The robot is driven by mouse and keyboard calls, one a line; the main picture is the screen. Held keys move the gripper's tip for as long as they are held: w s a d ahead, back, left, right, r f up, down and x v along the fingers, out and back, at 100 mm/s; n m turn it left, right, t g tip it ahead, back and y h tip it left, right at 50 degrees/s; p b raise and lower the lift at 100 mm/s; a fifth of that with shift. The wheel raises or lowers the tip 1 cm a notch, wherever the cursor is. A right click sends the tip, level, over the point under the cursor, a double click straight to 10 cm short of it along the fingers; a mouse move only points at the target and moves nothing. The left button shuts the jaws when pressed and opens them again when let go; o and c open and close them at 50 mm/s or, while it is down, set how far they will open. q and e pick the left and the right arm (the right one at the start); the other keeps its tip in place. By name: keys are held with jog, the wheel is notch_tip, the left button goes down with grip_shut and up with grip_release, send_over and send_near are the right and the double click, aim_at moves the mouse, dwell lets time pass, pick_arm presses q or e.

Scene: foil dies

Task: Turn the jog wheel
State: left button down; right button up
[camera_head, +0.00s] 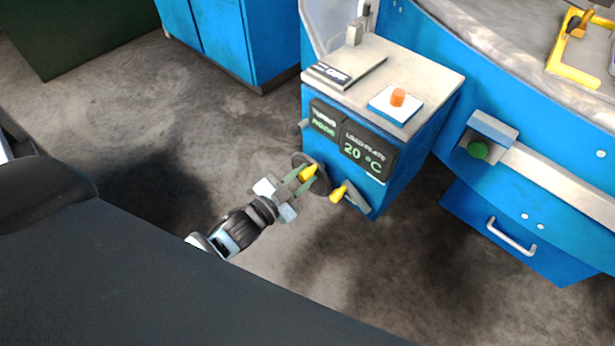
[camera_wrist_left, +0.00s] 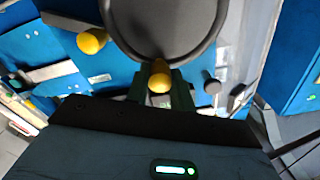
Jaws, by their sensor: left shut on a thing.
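The jog wheel (camera_head: 319,181) is a dark round disc on the front of the blue machine cabinet, below the displays. It also fills the top middle of the left wrist view (camera_wrist_left: 165,25). A yellow knob (camera_head: 308,173) sticks out from the wheel, and it also shows in the wrist view (camera_wrist_left: 159,80). My left gripper (camera_head: 303,178) is at the wheel, its fingers on either side of the knob and shut on it. The wheel's far part is hidden from the wrist camera. My right gripper is not in view.
A yellow-tipped lever (camera_head: 339,193) sits just right of the wheel. Two dark displays (camera_head: 367,152) show green text, one reading 20 °C. An orange button (camera_head: 398,97) is on the cabinet top. A green button (camera_head: 478,149) and drawer handle (camera_head: 511,236) are farther right.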

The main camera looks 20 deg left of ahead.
aim_at(327, 187)
pick_arm(q)
jog(key=m, duration=0.1)
jog(key=d+m, duration=0.1)
jog(key=shift+s+d+f+m, duration=0.2)
jog(key=shift+s+f+m, duration=0.1)
jog(key=shift+f, duration=0.1)
jog(key=m, duration=0.1)
jog(key=d+f+m+b, duration=0.1)
jog(key=m, duration=0.1)
jog(key=shift+s+d+f+m+b, duration=0.15)
jog(key=shift+s+f+m+b, duration=0.05)
jog(key=shift+s+m+b, duration=0.1)
jog(key=m, duration=0.1)
jog(key=d+f+m+b, duration=0.1)
jog(key=m, duration=0.1)
jog(key=shift+s+f+b, duration=0.15)
jog(key=shift+f+b, duration=0.1)
jog(key=shift+b, duration=0.05)
jog(key=shift+d+f+m+b, duration=0.1)
jog(key=shift+f+m+b, duration=0.15)
jog(key=shift+m, duration=0.3)
jog(key=shift+d+f+m+b, duration=0.15)
jog(key=shift+m+b, duration=0.15)
jog(key=shift+m, duration=0.25)
jog(key=shift+a, duration=0.1)
jog(key=c, duration=1.3)
grip_release()
jog(key=shift+o, duration=0.5)
